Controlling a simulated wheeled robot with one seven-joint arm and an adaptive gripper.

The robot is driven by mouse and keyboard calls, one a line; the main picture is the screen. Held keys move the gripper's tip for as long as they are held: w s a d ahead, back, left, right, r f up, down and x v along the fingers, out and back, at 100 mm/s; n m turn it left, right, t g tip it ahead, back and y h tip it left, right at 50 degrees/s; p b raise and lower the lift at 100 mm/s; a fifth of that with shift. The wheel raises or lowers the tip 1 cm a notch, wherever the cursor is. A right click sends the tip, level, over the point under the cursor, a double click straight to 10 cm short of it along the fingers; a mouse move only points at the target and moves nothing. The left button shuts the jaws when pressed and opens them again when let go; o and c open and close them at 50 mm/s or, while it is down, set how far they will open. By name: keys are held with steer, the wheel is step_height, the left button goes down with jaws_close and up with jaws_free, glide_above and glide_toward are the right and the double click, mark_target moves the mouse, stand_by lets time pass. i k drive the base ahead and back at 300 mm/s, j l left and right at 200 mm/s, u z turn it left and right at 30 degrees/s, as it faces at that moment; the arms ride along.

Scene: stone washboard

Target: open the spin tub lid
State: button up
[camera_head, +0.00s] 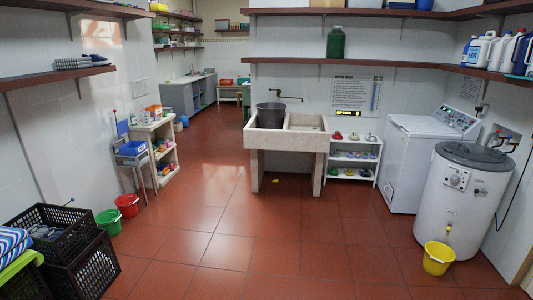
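A white round tub (462,200) stands at the right, with a dial on its front and a small tap low down. A dark grey round lid (474,156) lies shut on its top. Behind it stands a white box-shaped washing machine (408,165) with a control panel at the back; its flat top (425,126) looks shut. The frame does not settle which of the two is the spin tub. My gripper and arm are not in view.
A yellow bucket (438,258) stands on the floor before the round tub. A stone washboard sink (286,140) holding a dark bucket (270,115) is at the middle back, beside a low white shelf (354,157). Black crates (80,270) are at the lower left. The central red floor is clear.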

mark_target(475, 152)
steer(key=i, duration=4.15)
steer(key=i+u, duration=0.1)
steer(key=i, duration=0.7)
steer(key=i+l, duration=0.15)
steer(key=i, duration=0.65)
steer(key=i+l+u, duration=0.15)
steer(key=i, duration=0.65)
steer(key=z, duration=3.3)
steer(key=i+z, duration=0.1)
steer(key=z, duration=0.15)
